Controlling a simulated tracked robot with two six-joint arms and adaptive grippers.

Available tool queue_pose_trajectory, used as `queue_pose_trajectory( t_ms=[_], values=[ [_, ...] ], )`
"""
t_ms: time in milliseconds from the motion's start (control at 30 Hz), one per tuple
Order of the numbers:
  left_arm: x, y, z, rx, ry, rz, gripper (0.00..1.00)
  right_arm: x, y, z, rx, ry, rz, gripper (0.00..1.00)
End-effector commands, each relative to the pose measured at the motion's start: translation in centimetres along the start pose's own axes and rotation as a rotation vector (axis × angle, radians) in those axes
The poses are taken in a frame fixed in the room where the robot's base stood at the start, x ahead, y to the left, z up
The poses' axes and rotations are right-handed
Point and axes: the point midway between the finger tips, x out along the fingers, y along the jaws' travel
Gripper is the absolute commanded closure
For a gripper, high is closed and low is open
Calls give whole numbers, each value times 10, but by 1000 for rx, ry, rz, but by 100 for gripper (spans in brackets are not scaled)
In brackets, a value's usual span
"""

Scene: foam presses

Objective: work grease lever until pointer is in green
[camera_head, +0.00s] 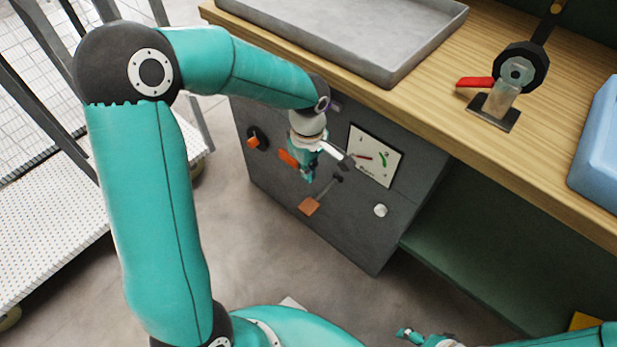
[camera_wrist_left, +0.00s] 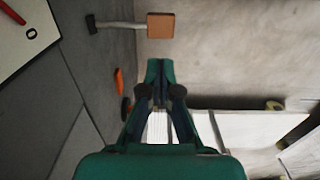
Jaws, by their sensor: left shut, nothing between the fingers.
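My left gripper (camera_head: 307,178) is shut and empty, pointing down in front of the panel, above the handle. It also shows in the left wrist view (camera_wrist_left: 158,68). The white gauge (camera_head: 377,152) has a red pointer, lying left of the green arc and apart from it. My right gripper (camera_head: 408,334) is at the bottom edge, small and partly shown.
An orange-handled knob (camera_head: 253,140) and an orange part (camera_head: 289,158) are on the panel beside my left gripper. A white knob (camera_head: 380,210) is right of the lever. The wooden bench (camera_head: 425,95) overhangs, holding a metal tray (camera_head: 395,70).

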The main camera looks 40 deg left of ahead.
Motion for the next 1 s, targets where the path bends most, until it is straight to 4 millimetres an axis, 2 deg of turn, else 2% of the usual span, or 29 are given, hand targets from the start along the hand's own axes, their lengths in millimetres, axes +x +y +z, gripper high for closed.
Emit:
queue_pose_trajectory(
  t_ms=[300, 500, 700, 1000],
  values=[
    [66, -2, 1, 0, -2, -7, 100, 16, 6, 0, 0, 0, 0, 23],
    [102, -1, 0, 1, -1, -5, 100, 24, 9, 0, 0, 0, 0, 23],
    [120, -1, 0, 0, -1, -2, 100, 28, 10, 0, 0, 0, 0, 23],
    [124, -1, 0, 0, 0, -1, 100, 28, 10, 0, 0, 0, 0, 23]
  ],
)
